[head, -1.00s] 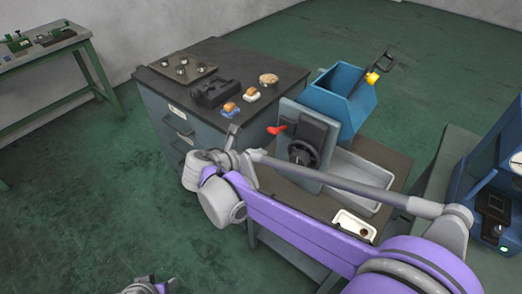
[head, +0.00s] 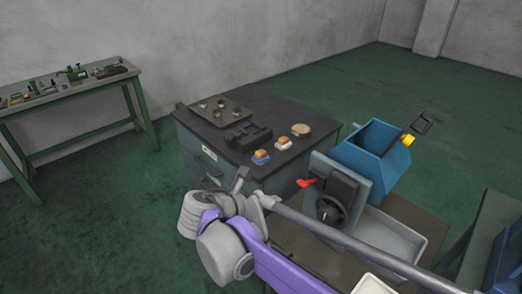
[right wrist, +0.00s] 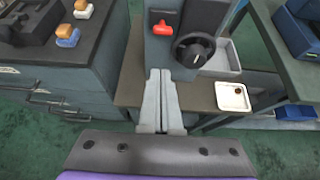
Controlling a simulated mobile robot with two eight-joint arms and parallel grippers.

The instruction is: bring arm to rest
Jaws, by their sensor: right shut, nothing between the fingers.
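My right arm comes in from the lower right of the head view, with purple and grey links. My right gripper (head: 241,176) is at its far end, in front of the dark-topped cabinet, seen small and partly behind the wrist. In the right wrist view the right gripper (right wrist: 159,74) has its two grey fingers together, with nothing between them. The fingers show over the brown bench below the machine. My left gripper is not in view in the head view.
The drawer cabinet (head: 215,168) bears a plate, a black block and brushes. The heading machine (head: 337,190) has a red lever (head: 306,183), a handwheel and a blue hopper (head: 372,160). A grey tray (head: 400,235) lies beside it. A green-legged table (head: 70,92) stands at left; floor between is clear.

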